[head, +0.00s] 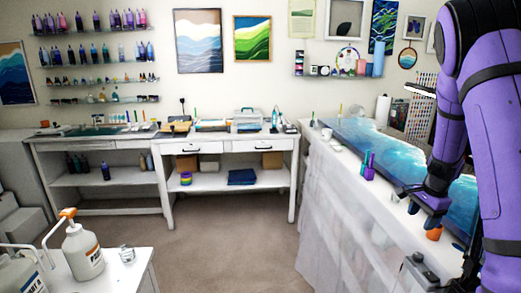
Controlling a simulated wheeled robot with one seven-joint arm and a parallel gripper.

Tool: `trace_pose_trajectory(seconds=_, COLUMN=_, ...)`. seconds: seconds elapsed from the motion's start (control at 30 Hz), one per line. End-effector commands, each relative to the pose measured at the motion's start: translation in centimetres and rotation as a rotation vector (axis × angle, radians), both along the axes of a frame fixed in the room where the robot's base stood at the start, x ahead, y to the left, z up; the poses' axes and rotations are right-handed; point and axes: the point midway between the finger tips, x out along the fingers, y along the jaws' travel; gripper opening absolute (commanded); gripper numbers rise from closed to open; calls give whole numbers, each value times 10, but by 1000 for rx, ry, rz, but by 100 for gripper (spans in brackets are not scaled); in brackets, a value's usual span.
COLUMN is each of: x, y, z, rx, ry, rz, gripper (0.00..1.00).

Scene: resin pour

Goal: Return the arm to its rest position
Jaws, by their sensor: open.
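My purple arm (495,130) fills the right side of the head view, with a raised upper part and a link reaching down over the right-hand table. My gripper (417,206) is at its lower end, over the near part of that table. It is open, and I see nothing between its fingers. Part of the wrist is hidden behind the arm.
A long right-hand table (330,165) carries a blue resin wave panel (385,158), small purple and teal bottles (369,166) and an orange cup (434,233) near the gripper. A white table (130,270) with pump jugs (82,250) stands front left. The floor (230,232) between is clear.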

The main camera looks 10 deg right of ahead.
Motion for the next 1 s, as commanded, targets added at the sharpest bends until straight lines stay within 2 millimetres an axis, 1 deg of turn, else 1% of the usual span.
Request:
trace_pose_trajectory(seconds=0.03, x=-2, y=14, z=19, rx=12, ry=-25, rz=46, gripper=61)
trace_pose_trajectory(seconds=0.1, x=-6, y=30, z=40, rx=23, ry=-52, rz=113, gripper=61)
trace_pose_trajectory(seconds=0.27, x=-20, y=68, z=86, rx=38, ry=-107, rz=269, gripper=61)
trace_pose_trajectory(seconds=0.3, x=-25, y=78, z=97, rx=39, ry=-122, rz=311, gripper=61)
trace_pose_trajectory(seconds=0.5, x=-55, y=121, z=147, rx=25, ry=-189, rz=514, gripper=61)
trace_pose_trajectory(seconds=0.67, x=-85, y=152, z=183, rx=-7, ry=-238, rz=678, gripper=61)
trace_pose_trajectory(seconds=0.8, x=-116, y=176, z=208, rx=-51, ry=-275, rz=821, gripper=61)
trace_pose_trajectory(seconds=0.87, x=-130, y=185, z=218, rx=-75, ry=-290, rz=881, gripper=61)
trace_pose_trajectory(seconds=1.0, x=-164, y=205, z=236, rx=-141, ry=-318, rz=1020, gripper=61)
